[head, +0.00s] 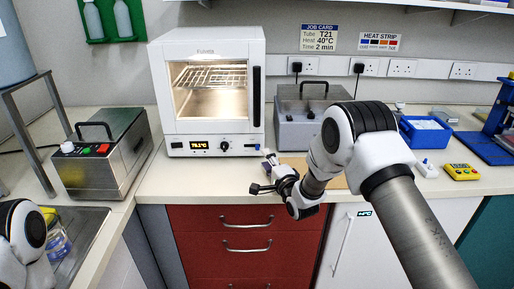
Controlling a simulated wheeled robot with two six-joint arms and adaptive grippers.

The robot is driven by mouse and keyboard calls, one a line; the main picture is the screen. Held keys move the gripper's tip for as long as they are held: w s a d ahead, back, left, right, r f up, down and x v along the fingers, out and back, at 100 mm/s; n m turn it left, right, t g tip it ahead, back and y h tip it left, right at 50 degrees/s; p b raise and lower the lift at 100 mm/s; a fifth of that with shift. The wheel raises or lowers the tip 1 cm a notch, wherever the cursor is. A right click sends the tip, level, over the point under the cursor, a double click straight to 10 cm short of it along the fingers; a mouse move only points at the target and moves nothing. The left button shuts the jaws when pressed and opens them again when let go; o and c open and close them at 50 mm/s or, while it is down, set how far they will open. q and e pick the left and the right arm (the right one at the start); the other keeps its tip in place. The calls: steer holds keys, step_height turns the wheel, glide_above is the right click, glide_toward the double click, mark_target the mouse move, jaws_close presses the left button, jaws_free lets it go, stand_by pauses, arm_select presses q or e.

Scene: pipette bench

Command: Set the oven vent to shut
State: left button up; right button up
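The white oven (158,95) stands at the back of the bench with its glass door shut, a lit wire rack inside and a dark vertical handle on the right. Its lower front panel has an orange display (200,146), a dark knob (224,146) and small markings to the right. I cannot make out the vent control or its setting. My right gripper (262,173) is in front of and below the oven's lower right corner, fingers spread and apparently empty. Whether it touches the oven is unclear. My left gripper is out of view; only part of that arm shows at lower left.
A steel bath (105,165) with a black handle stands left of the oven, and a grey lidded box (290,125) stands right of it. A blue tray (425,133) and a yellow timer (461,172) lie farther right. The bench strip before the oven is mostly clear.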

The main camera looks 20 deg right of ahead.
mark_target(256, 150)
steer(key=w, duration=0.6)
steer(key=shift+w+a+f+p, duration=0.1)
steer(key=shift+w+a+p, duration=0.05)
steer(key=shift+a+p, duration=0.25)
jaws_close()
steer(key=shift+a, duration=0.25)
steer(key=a+b, duration=0.2)
steer(key=a, duration=0.1)
steer(key=shift+w+a, duration=0.1)
steer(key=shift+w, duration=0.3)
